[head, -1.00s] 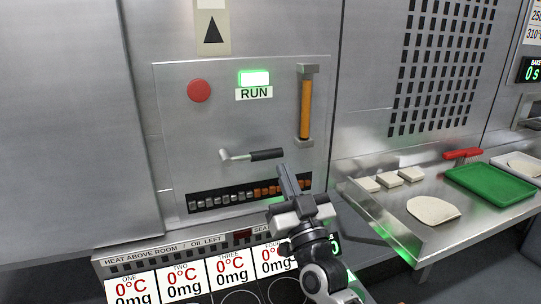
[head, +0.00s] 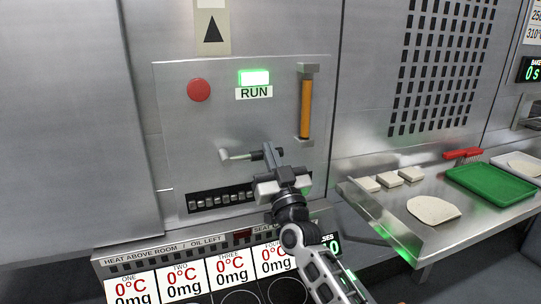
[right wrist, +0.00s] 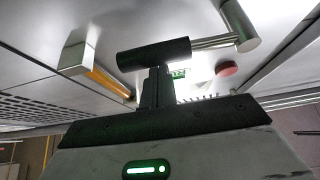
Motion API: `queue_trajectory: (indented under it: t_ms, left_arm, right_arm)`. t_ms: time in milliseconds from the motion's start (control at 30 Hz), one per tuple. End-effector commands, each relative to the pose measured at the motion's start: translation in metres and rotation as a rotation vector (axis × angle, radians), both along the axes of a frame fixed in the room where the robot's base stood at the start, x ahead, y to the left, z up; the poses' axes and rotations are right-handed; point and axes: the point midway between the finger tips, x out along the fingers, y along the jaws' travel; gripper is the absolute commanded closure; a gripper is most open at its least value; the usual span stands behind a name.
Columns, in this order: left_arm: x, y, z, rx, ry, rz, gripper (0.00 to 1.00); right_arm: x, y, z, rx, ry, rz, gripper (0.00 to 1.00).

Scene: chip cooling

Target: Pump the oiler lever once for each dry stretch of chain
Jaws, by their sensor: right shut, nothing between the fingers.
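The oiler lever (head: 237,156) sticks out from the steel panel, a metal rod with a black grip pointing right. My right gripper (head: 271,152) is shut and empty, its fingertips at the black grip. In the right wrist view the shut fingertips (right wrist: 157,82) meet or overlap the grip (right wrist: 152,53); whether they press on it I cannot tell. The chain (head: 215,200) shows in a dark slot below the lever. Its visible links are silver; its right part is hidden behind my gripper. My left gripper is out of view.
A red button (head: 200,90), a lit green RUN lamp (head: 254,77) and an orange sight tube (head: 305,108) are on the panel. Readout cards (head: 185,280) line the front below. At right, a steel counter (head: 385,215) holds dough pieces and a green board (head: 492,181).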

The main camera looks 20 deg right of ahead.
Motion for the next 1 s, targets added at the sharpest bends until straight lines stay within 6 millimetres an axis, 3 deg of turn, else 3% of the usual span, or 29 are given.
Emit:
queue_trajectory:
  t_ms: [1000]
  left_arm:
    - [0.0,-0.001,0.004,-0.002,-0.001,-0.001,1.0]
  right_arm:
    - [-0.002,-0.006,-0.016,0.171,0.009,-0.009,1.0]
